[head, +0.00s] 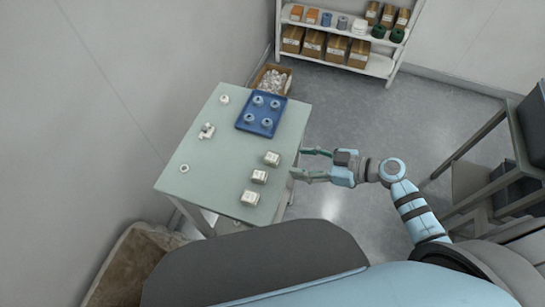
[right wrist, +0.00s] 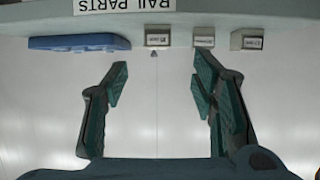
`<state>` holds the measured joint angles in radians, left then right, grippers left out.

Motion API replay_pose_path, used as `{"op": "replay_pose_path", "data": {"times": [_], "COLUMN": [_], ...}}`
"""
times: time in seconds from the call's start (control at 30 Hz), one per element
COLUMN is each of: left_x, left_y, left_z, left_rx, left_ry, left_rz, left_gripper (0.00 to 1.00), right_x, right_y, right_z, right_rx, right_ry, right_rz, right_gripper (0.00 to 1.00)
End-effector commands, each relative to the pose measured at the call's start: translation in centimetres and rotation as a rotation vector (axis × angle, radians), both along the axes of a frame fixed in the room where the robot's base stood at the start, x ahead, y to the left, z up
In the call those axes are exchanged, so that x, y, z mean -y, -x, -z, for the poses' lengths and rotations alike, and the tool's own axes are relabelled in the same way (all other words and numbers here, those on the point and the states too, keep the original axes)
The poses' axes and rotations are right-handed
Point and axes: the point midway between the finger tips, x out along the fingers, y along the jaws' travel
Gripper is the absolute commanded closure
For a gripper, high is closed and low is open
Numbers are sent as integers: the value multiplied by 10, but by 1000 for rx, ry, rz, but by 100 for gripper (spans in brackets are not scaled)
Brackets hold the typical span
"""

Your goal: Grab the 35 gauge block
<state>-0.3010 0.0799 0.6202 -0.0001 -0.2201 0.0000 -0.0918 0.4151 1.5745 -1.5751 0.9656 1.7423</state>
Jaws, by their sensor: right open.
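Three small white gauge blocks stand in a row along the right edge of the pale green table: a far one (head: 272,159), a middle one (head: 259,177) and a near one (head: 249,198). In the right wrist view the blocks also show as a left (right wrist: 158,40), a middle (right wrist: 204,42) and a right one (right wrist: 247,40). Their labels are too small to read, so I cannot tell which is the 35. My right gripper (head: 298,163) is open and empty just off the table's right edge, its fingers pointing toward the blocks without touching them. My left gripper is out of view.
A blue tray (head: 244,124) with several round parts sits on the table's far side. A white fitting (head: 206,130), a small ring (head: 184,168) and a round part (head: 224,99) lie to the left. A box of parts (head: 260,77) stands beyond the table; shelves (head: 345,57) stand behind.

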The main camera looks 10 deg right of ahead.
Motion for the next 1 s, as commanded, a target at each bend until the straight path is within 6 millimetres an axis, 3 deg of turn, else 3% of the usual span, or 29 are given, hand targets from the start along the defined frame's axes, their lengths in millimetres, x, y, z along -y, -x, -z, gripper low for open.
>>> {"op": "replay_pose_path", "data": {"times": [0.43,0.67,1.0], "left_x": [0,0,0], "left_y": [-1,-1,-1], "left_z": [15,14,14], "left_rx": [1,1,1], "left_ry": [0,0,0], "left_rz": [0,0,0], "left_gripper": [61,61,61], "right_x": [-57,-61,-60], "right_y": [-45,-47,-47], "right_z": [31,32,32], "right_rx": [0,0,0], "right_ry": [-4,0,0], "right_rz": [3,3,3], "right_gripper": [48,48,99]}}
